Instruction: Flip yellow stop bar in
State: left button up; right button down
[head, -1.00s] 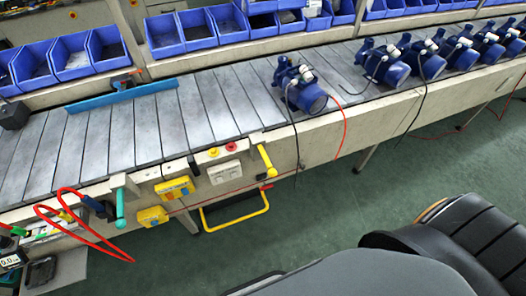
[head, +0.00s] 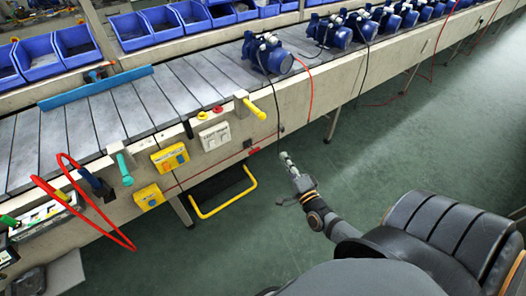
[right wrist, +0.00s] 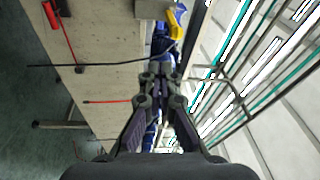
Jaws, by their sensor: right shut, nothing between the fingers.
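The yellow stop bar (head: 254,108) is a short handle on a mount at the front edge of the conveyor, sticking outward and slanting down to the right. In the right wrist view a yellow piece that looks like it (right wrist: 176,24) shows at the top, past my fingertips. My right gripper (head: 285,156) is shut and empty, over the floor in front of the conveyor, below and right of the bar and apart from it. Its closed fingers (right wrist: 161,72) also fill the middle of the right wrist view. My left gripper is out of view.
A blue pump (head: 268,55) with a hanging black cable and red hose stands on the conveyor right of the bar. A white switch box (head: 214,136) and yellow button boxes (head: 170,158) are on the front panel. A yellow hoop (head: 224,198) juts out below. The green floor is clear.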

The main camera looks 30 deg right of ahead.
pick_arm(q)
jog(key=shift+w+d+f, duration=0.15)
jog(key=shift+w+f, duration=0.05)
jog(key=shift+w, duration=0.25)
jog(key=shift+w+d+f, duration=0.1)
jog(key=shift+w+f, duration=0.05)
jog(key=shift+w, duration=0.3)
pick_arm(e)
jog(key=w+r+m, duration=0.1)
jog(key=w+r, duration=0.3)
jog(key=w, duration=0.9)
jog(key=shift+d+r+t, duration=0.4)
jog(key=shift+d, duration=0.05)
pick_arm(q)
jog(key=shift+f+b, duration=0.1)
jog(key=shift+b, duration=0.2)
pick_arm(e)
jog(key=shift+w, duration=0.1)
